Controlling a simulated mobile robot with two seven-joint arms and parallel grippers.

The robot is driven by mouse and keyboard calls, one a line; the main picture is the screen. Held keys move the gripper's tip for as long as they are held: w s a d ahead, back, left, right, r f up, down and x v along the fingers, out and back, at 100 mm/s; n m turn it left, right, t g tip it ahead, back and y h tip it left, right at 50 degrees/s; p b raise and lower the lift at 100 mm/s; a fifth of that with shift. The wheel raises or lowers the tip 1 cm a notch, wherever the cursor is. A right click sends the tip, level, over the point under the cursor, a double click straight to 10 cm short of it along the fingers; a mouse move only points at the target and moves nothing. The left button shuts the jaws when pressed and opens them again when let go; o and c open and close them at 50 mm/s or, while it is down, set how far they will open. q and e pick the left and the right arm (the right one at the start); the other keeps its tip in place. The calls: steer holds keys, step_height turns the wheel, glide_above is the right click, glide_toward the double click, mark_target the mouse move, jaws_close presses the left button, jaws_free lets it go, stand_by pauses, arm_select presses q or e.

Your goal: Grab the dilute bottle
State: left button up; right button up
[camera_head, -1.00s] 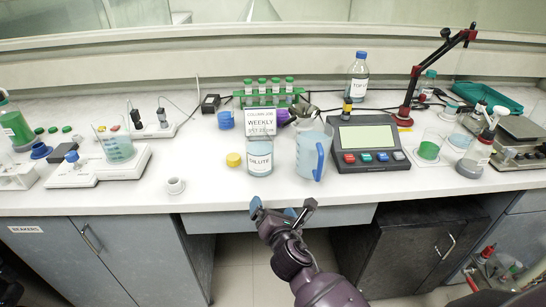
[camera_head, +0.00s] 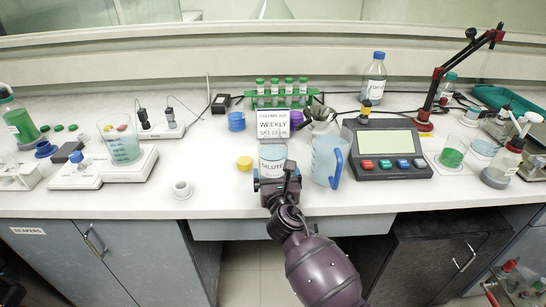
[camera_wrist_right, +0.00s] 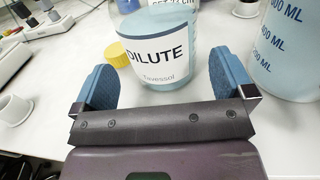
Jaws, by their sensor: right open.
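The dilute bottle (camera_head: 272,157) stands upright near the front edge of the bench, with pale blue liquid and a white label. In the right wrist view the bottle (camera_wrist_right: 165,75) stands between and beyond the two blue fingers of the open right gripper (camera_wrist_right: 165,88). My left gripper is not in view.
A blue-handled measuring jug (camera_head: 326,162) stands close to the right of the bottle. A yellow cap (camera_head: 244,163) lies to the left. A green tube rack (camera_head: 281,98) stands behind, and a device with coloured buttons (camera_head: 388,148) stands further right.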

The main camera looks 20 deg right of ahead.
steer(key=shift+w+d+b, duration=0.15)
steer(key=shift+w+d, duration=0.05)
steer(key=shift+w, duration=0.75)
steer(key=shift+w+d+b, duration=0.15)
steer(key=shift+w, duration=0.8)
steer(key=shift+w+d+b, duration=0.15)
steer(key=shift+w+d, duration=0.05)
steer(key=shift+w, duration=0.75)
steer(key=c, duration=0.9)
steer(key=shift+r, duration=0.1)
steer(key=shift+c, duration=1.1)
